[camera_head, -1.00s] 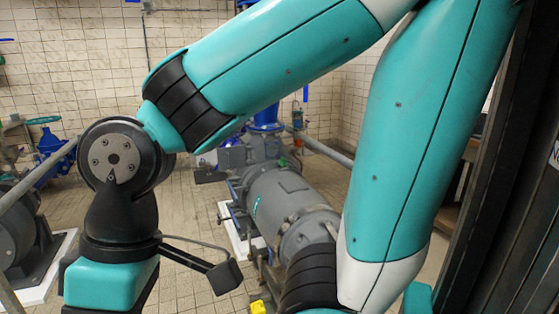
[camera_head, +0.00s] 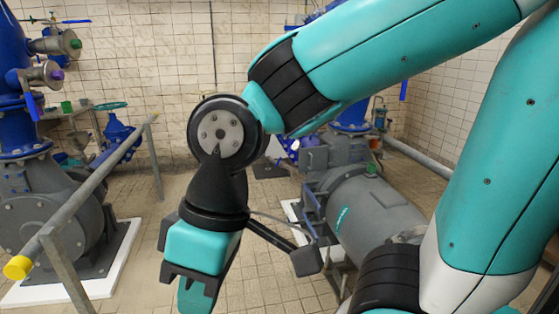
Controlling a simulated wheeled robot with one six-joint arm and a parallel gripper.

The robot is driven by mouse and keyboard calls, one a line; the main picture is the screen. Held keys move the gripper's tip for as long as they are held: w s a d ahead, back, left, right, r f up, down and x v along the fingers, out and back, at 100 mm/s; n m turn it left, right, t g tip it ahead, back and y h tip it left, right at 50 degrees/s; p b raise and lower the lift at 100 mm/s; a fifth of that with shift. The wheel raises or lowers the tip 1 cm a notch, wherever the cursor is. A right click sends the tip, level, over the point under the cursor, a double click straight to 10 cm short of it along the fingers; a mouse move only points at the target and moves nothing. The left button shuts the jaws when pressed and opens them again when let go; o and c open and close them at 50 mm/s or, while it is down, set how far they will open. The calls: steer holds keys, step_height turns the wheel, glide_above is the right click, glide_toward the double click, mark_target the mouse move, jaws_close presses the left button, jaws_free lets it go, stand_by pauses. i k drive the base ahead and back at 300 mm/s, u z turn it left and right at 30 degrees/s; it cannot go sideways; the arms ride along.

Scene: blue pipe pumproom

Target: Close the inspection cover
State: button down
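No inspection cover can be made out in this view. My gripper (camera_head: 192,296) hangs below the wrist at the lower left of centre and points down. Its tip is partly cut off by the bottom edge, and I cannot tell whether its fingers are open or shut. I see nothing held in it. Tiled floor shows behind it.
A grey motor (camera_head: 385,215) stands behind my arm at right of centre. A blue and grey pump (camera_head: 30,195) stands on a white plinth (camera_head: 90,275) at left. A grey rail (camera_head: 95,195) with a yellow end cap (camera_head: 17,268) runs before it.

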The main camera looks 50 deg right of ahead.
mark_target(315, 161)
steer(key=i, duration=2.3)
steer(key=z, duration=2.35)
steer(key=i, duration=1)
steer(key=z, duration=0.05)
